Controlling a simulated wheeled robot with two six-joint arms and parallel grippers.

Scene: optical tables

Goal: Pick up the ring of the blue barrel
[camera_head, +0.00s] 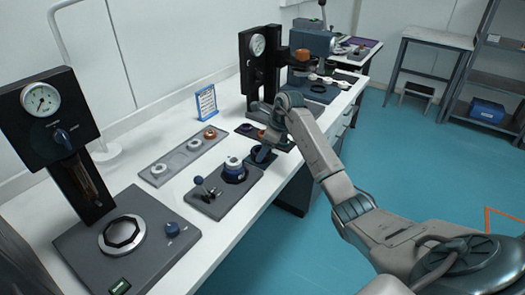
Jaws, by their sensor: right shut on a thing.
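My right arm reaches in from the lower right. My right gripper (263,150) is pointed down just right of and behind the barrel. It is shut on a small dark blue ring (260,157), low over a small dark pad (262,166). The fingers partly hide the ring, and I cannot tell whether it touches the pad. My left gripper is not in view.
A long grey tray (168,178) with white and orange round parts lies left of the barrel. A gauge press (75,140) stands at the left, another (258,60) behind my gripper. A blue-and-white sign (206,103) stands at the wall. The floor (410,150) at right is open.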

